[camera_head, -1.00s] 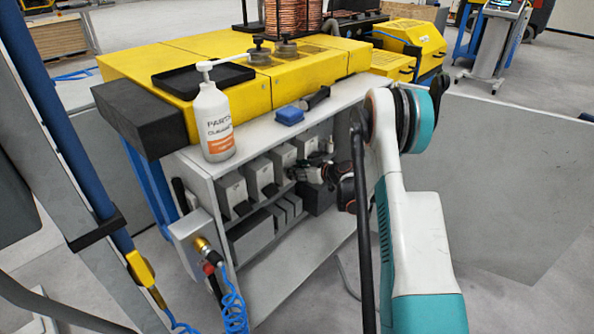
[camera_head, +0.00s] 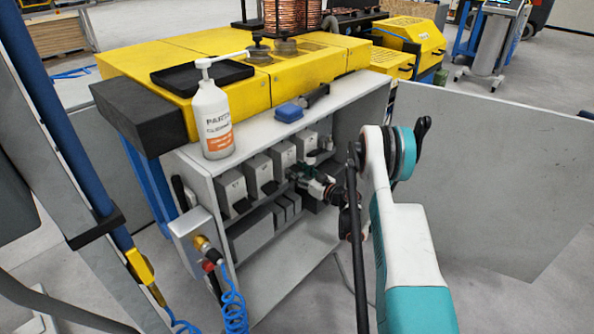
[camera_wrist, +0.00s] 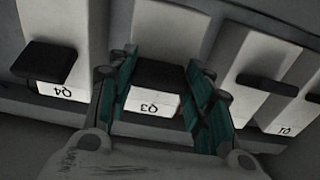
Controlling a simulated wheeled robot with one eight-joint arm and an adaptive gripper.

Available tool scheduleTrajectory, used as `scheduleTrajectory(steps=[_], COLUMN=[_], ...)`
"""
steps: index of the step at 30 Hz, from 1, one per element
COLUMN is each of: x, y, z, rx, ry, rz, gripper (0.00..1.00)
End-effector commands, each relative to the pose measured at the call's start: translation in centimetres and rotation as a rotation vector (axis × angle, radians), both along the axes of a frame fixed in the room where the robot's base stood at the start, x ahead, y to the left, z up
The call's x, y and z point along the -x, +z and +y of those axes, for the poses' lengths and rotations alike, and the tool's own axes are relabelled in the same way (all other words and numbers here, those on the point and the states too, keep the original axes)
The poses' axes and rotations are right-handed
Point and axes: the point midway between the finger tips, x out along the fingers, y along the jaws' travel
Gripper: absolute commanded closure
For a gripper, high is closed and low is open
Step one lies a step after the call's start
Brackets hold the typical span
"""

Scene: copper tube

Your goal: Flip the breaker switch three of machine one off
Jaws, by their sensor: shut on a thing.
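The breaker switch Q3 is a white box (camera_wrist: 167,32) with a black lever (camera_wrist: 158,73) in the middle of the wrist view. Its label reads upside down. My gripper (camera_wrist: 158,88) has its two green fingers on either side of this lever, shut on it. In the head view, my gripper (camera_head: 300,172) reaches into the open cabinet (camera_head: 345,110) at the row of breakers. The lever there is mostly hidden by the gripper, and its exact tilt is hard to tell.
Breaker Q4 (camera_wrist: 65,25) stands left of Q3 in the wrist view, and another breaker (camera_wrist: 245,50) stands close on the right. Blue coiled hose (camera_head: 233,305) hangs at the front left.

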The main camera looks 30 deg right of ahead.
Motion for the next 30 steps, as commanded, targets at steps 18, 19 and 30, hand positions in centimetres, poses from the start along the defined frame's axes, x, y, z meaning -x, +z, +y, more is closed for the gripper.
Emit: scheduleTrajectory(steps=[18, 19, 30], x=[-0.08, -0.08, -0.09], y=[-1.13, -1.13, -1.12], z=[0.01, 0.02, 0.01], rx=[-0.07, -0.072, -0.072], ry=[0.0, 0.0, 0.0], rz=[-0.2, -0.201, -0.201], gripper=[0.77, 0.77, 0.38])
